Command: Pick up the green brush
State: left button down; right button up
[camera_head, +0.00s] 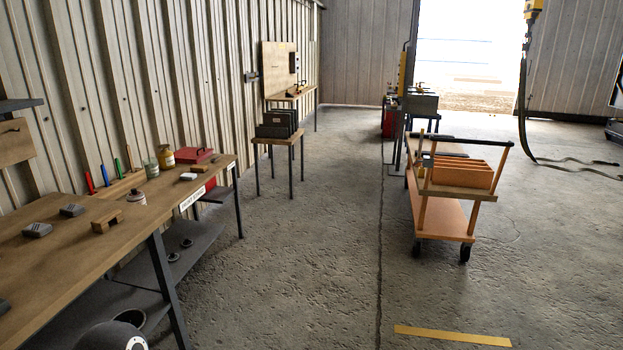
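A thin green upright item (119,168), which may be the green brush, stands toward the back of the wooden workbench (60,262) at the left. It is in a row with a red one (90,182) and a blue one (105,175), behind or in a light wooden block (122,184). It is too small to make out bristles. Neither of my grippers is in view.
Jars (166,157), a red box (193,155), a wooden block (107,221) and grey blocks (37,230) sit on the bench. An orange cart (440,205) stands to the right. The concrete floor between is clear.

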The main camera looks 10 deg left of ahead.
aim_at(118, 166)
jog(key=i, duration=1.35)
jog(key=u, duration=0.75)
jog(key=i, duration=1.25)
jog(key=u, duration=0.95)
jog(key=i, duration=0.25)
jog(key=u, duration=0.05)
jog(key=k, duration=0.75)
jog(key=u, duration=0.15)
jog(key=i, duration=0.8)
jog(key=u, duration=0.1)
